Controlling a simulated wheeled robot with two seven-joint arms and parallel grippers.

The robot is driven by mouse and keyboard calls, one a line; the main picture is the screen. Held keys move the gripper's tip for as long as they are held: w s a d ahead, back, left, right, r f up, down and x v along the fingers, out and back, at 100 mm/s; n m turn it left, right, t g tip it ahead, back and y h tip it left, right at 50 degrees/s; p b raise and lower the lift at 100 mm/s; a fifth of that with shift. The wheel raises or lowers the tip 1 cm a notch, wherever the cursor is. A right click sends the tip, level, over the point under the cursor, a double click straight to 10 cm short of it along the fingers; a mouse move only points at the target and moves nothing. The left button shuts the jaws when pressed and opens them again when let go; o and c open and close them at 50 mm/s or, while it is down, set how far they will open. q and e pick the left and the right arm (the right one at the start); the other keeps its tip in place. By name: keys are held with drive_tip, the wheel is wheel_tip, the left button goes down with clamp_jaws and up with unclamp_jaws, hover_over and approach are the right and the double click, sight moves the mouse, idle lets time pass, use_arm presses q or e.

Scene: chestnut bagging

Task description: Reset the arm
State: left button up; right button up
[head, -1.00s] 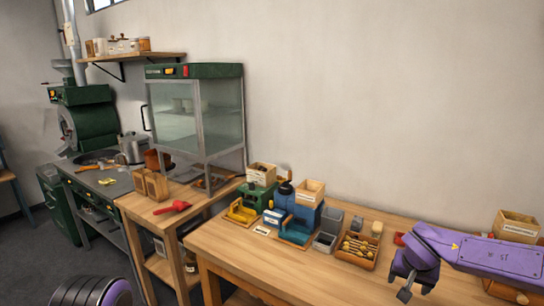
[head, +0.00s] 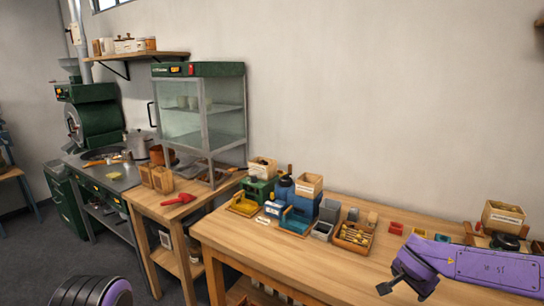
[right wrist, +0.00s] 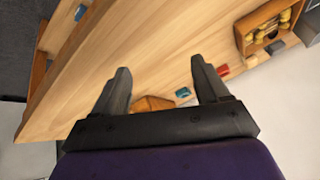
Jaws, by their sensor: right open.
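My right arm comes in from the right in the head view, and its gripper (head: 398,283) hangs over the front right part of the wooden table (head: 320,262). In the right wrist view the right gripper (right wrist: 158,82) has its two black fingers spread apart, with nothing between them but the table behind. My left gripper is not in view; only a dark rounded part with a purple end, a piece of my own body, shows at the lower left of the head view.
A wooden tray of small yellowish items (head: 353,237) stands beside grey bins (head: 321,231). Green and blue stations are left of it. A red block (head: 396,228) lies near the back. A cardboard box (head: 503,215) is at the right. The table's front middle is clear.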

drive_tip(key=s+a+f+t+b, duration=0.1)
drive_tip(key=s+a+f, duration=0.1)
drive_tip(key=s+f, duration=0.3)
drive_tip(key=s+a+f+h+b, duration=0.1)
drive_tip(key=s+a+f, duration=0.15)
drive_tip(key=f, duration=0.55)
drive_tip(key=s+a+f+t+b, duration=0.1)
drive_tip(key=s+a+f, duration=0.1)
drive_tip(key=s+f, duration=0.35)
drive_tip(key=s+f+n+g+b, duration=0.1)
drive_tip(key=s+f, duration=0.3)
drive_tip(key=s, duration=0.3)
drive_tip(key=s+f+n+g, duration=0.1)
drive_tip(key=s+f+n, duration=0.1)
drive_tip(key=s+f, duration=0.2)
drive_tip(key=s+d+f+n+g+y+b, duration=0.1)
drive_tip(key=s+f, duration=0.3)
drive_tip(key=s, duration=0.6)
drive_tip(key=shift+s+f+n+g+b, duration=0.25)
drive_tip(key=shift+n+g+b, duration=0.05)
drive_tip(key=shift+n, duration=0.4)
